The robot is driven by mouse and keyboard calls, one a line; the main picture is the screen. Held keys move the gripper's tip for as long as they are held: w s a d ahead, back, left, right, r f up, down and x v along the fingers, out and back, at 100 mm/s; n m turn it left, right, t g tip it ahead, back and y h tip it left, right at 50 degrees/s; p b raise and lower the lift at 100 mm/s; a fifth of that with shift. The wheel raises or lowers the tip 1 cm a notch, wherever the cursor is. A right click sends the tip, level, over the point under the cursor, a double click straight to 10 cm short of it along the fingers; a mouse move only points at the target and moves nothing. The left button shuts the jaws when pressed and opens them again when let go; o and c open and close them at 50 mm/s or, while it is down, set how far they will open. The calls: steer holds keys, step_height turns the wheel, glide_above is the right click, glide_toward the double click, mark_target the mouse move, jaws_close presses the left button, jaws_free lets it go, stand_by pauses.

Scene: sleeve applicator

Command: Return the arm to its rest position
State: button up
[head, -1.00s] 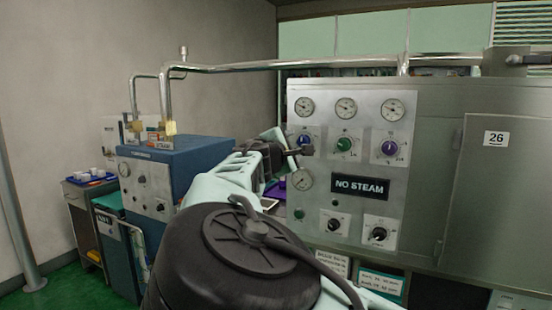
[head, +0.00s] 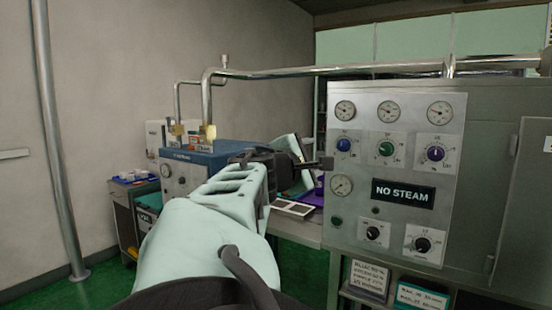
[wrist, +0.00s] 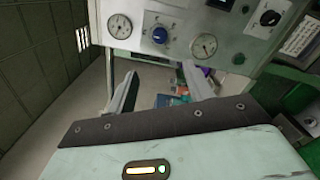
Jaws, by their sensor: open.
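My arm reaches forward from the bottom of the head view, pale mint with dark joints. My gripper (head: 322,163) points right in that view, its tip at the left edge of the grey control panel (head: 372,208). In the wrist view my gripper (wrist: 160,84) has its two grey fingers spread apart, with nothing between them. Beyond them are the panel's blue knob (wrist: 160,34) and round gauges. Whether the tip touches the panel cannot be told.
A table with a dark-framed white card (head: 294,208) and a purple item lies below and behind my gripper. A blue machine (head: 185,172) with metal pipes stands behind my arm. A trolley (head: 124,212) is at left. Green floor shows at lower left.

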steer(key=d+f+m+g+y, duration=0.1)
steer(key=d+f+m+g, duration=0.35)
steer(key=d+f, duration=0.75)
steer(key=s+f+m+g+y+p, duration=0.15)
steer(key=s+f+g+y, duration=0.25)
steer(key=s+f+g, duration=0.55)
steer(key=s+a+r+m+y, duration=0.1)
steer(key=s+a+y, duration=0.2)
steer(key=s, duration=1.1)
steer(key=s+a+r+m+y+p, duration=0.1)
steer(key=s+a+y, duration=0.2)
steer(key=s, duration=1.2)
steer(key=shift+s+a+g+p, duration=0.25)
steer(key=shift+a+g+p, duration=0.05)
steer(key=shift+a, duration=0.55)
